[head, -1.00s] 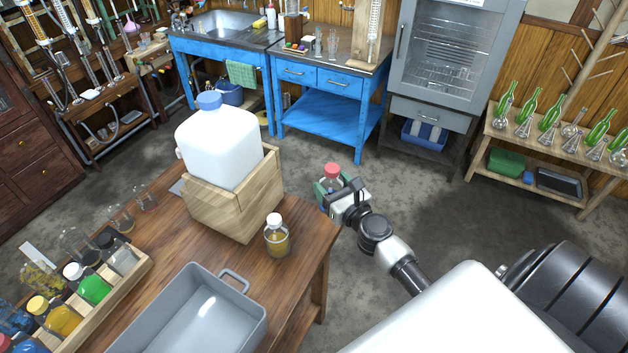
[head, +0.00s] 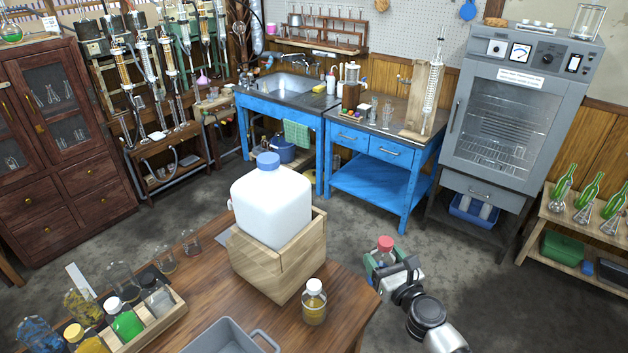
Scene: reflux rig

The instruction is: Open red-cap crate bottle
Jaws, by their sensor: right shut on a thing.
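The red-cap bottle (head: 386,250) is upright in my right gripper (head: 382,266), which is shut around its body. The red cap is on the bottle's top. The gripper holds it off the right edge of the wooden table (head: 205,288), over open floor. The bottle's lower part is hidden by the gripper. The crate (head: 165,312) at the lower left of the table holds several bottles with yellow, green, white and black caps. My left gripper is not in view.
A large white jug (head: 270,205) with a blue cap stands in a wooden box (head: 283,268) on the table. A white-capped bottle (head: 314,302) stands beside it. A grey tray (head: 222,338) is at the front edge. Blue benches (head: 375,180) and an oven (head: 512,125) stand behind.

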